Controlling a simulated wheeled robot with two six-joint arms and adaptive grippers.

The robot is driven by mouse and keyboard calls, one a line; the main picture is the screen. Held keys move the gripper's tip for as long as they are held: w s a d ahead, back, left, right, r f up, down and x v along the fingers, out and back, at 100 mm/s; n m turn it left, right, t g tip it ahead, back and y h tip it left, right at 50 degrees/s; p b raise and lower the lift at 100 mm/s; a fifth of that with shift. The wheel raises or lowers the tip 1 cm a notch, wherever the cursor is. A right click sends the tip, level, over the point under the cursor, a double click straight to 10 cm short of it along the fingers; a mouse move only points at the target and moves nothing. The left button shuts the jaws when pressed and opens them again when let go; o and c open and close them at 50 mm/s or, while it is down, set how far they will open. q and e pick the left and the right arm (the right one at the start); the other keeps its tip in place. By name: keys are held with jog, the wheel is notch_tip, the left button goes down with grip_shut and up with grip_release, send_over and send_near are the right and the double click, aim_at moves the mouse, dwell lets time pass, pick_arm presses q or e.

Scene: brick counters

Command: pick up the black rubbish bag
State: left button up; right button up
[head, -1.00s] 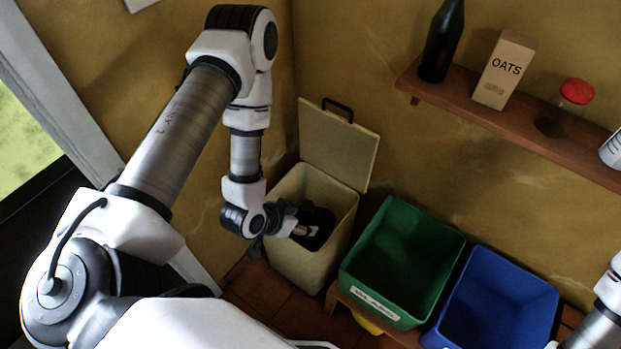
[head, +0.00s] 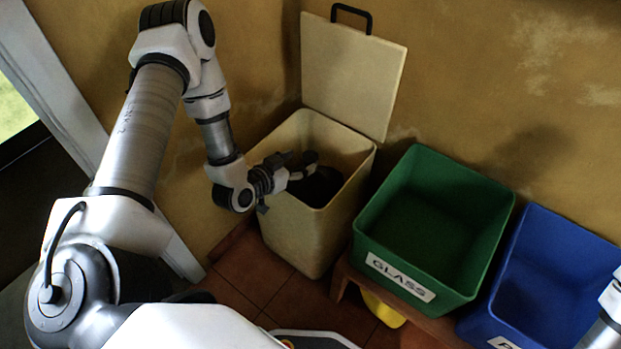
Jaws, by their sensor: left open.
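The black rubbish bag (head: 320,188) shows as a dark mass inside the cream bin (head: 310,232), whose lid is raised against the wall. The bin's front and left walls hide much of the bag. My left gripper (head: 303,169) is open at the bin's left rim, with its fingers over the mouth and just above the bag. I cannot tell whether the fingers touch the bag. Only a part of my right arm shows at the right edge, and its gripper is out of view.
A green GLASS crate (head: 480,215) stands right of the bin on a low wooden bench (head: 345,274). A blue crate (head: 575,235) stands further right. A yellow object (head: 383,308) is below the bench. The cream lid (head: 352,75) rises behind the bin. Tiled floor lies in front.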

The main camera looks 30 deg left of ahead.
aim_at(308, 159)
pick_arm(q)
jog(key=x, duration=0.2)
jog(key=b+x, duration=0.1)
jog(key=shift+w+d+f, duration=0.1)
jog(key=shift+w+f, duration=0.1)
jog(key=shift+f, duration=0.2)
jog(key=shift+r, duration=0.1)
grip_shut()
